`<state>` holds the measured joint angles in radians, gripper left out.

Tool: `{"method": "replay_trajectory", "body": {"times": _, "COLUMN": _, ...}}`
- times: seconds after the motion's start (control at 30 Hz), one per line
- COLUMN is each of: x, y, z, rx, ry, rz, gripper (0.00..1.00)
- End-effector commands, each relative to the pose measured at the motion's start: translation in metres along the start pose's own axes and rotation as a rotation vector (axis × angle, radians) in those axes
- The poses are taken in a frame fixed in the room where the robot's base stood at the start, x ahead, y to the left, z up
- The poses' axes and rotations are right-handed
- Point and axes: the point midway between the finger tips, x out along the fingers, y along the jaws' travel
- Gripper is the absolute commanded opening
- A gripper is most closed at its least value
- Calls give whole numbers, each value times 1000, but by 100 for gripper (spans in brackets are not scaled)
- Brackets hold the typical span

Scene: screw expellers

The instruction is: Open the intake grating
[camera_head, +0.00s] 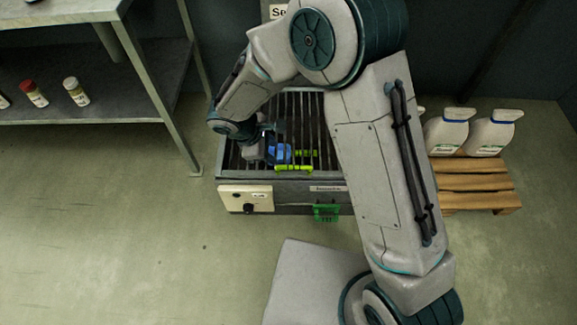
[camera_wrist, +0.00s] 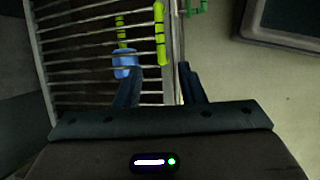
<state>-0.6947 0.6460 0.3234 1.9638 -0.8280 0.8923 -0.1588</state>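The intake grating (camera_head: 300,110) is a panel of dark parallel bars on top of the machine, and it lies flat. It also shows in the wrist view (camera_wrist: 85,48), left of and ahead of my gripper. A yellow-green bar (camera_head: 294,168) lies along its front edge and also shows in the wrist view (camera_wrist: 160,35). A second yellow-green piece (camera_head: 306,153) is behind it. My gripper (camera_wrist: 158,75) is low over the grating's front part, its two dark fingers apart with nothing visible between them. A blue block (camera_wrist: 124,62) shows at the left fingertip; I cannot tell whether they touch.
A cream control box (camera_head: 245,198) with a black knob and a green handle (camera_head: 326,212) are on the machine's front. A shelf table (camera_head: 160,75) with small bottles stands left. White jugs (camera_head: 447,132) stand on a wooden pallet (camera_head: 470,183) right. The front-left floor is clear.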

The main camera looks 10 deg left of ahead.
Motion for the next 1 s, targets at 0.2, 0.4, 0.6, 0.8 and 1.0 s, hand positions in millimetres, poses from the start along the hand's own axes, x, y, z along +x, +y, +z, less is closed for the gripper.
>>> {"method": "replay_trajectory", "body": {"times": 0.2, "x": 51, "y": -2, "z": -1, "rx": 1, "ry": -2, "rz": -4, "gripper": 36}}
{"method": "replay_trajectory", "body": {"times": 0.4, "x": 91, "y": -2, "z": 0, "rx": 2, "ry": -2, "rz": -5, "gripper": 36}}
{"method": "replay_trajectory", "body": {"times": 0.6, "x": 115, "y": -1, "z": 0, "rx": 3, "ry": -2, "rz": -3, "gripper": 36}}
{"method": "replay_trajectory", "body": {"times": 0.8, "x": 122, "y": -1, "z": 1, "rx": 3, "ry": 0, "rz": -2, "gripper": 36}}
{"method": "replay_trajectory", "body": {"times": 1.0, "x": 121, "y": 0, "z": 1, "rx": 3, "ry": 0, "rz": -2, "gripper": 36}}
